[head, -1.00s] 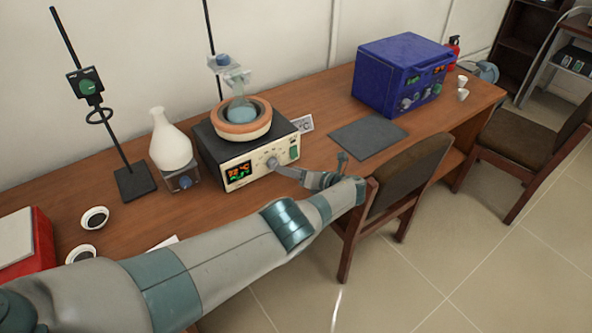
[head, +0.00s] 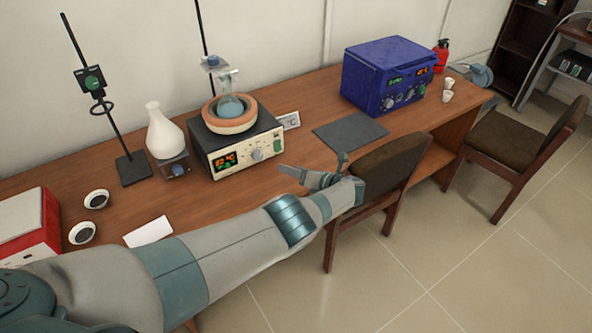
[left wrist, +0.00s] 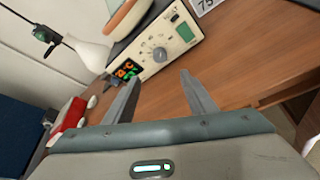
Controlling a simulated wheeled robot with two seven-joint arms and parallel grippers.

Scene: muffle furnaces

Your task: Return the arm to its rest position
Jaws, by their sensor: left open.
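My left arm reaches in from the lower left of the head view. Its gripper (head: 311,175) is open and empty, above the front edge of the table, in front of the heating device (head: 236,150). In the left wrist view the two fingers (left wrist: 160,98) stand apart with bare table between them. The device has a lit display and a knob, and it also shows in the left wrist view (left wrist: 158,48). A glass flask (head: 230,106) sits in the round heating bowl on top of it. My right gripper is not in view.
A blue muffle furnace (head: 386,75) stands at the back right, with a dark grey mat (head: 350,132) before it. A white flask (head: 162,132) and a stand (head: 133,170) are at the left. Chairs (head: 385,165) stand at the table's front. A red box (head: 28,228) is at far left.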

